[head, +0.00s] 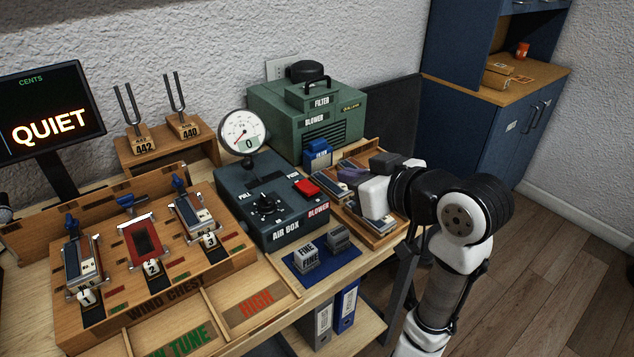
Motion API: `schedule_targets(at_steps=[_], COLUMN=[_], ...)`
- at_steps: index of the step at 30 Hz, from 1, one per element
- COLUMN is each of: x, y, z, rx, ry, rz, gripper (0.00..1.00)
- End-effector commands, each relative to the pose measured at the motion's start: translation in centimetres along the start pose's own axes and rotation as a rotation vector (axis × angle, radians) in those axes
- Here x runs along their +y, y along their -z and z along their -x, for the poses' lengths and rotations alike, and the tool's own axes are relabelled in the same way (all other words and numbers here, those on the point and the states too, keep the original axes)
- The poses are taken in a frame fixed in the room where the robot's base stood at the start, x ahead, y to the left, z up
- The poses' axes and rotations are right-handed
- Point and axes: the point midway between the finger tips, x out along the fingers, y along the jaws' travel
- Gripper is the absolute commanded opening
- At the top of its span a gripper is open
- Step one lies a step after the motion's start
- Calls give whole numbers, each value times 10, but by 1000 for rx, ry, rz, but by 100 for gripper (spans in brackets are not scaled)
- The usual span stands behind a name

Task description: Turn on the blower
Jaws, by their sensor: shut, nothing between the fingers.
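The blower (285,130) is a green box at the back, labelled FILTER and BLOWER, with a handle on top. In front of it is the dark air box (250,205). On the air box's right side is a red switch (306,188), beside a red BLOWER label. A black knob (266,204) and a PULL/PUSH slot are also on its top. The round gauge (243,132) behind it shows 0. My gripper (374,193) is over the wooden tray right of the air box, apart from the red switch. It is shut and empty; its fingertips are hard to make out.
The wooden tray (392,238) holds reed parts partly hidden by my arm. A blue block (317,152) stands before the blower. FINE blocks sit on a blue mat (318,279). The wind chest (190,286) is at left; the screen (50,112) reads QUIET.

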Motion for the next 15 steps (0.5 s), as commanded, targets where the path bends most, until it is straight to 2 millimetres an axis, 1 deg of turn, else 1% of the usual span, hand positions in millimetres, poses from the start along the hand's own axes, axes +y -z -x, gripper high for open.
schedule_targets(at_steps=[5,8,11,15], x=[0,-1,-1,-2], y=[0,1,0,1], z=[-3,-12,-29,-59], rx=[1,0,0,-1], ry=[2,4,4,6], rz=[0,0,-1,-2], gripper=[0,0,0,0])
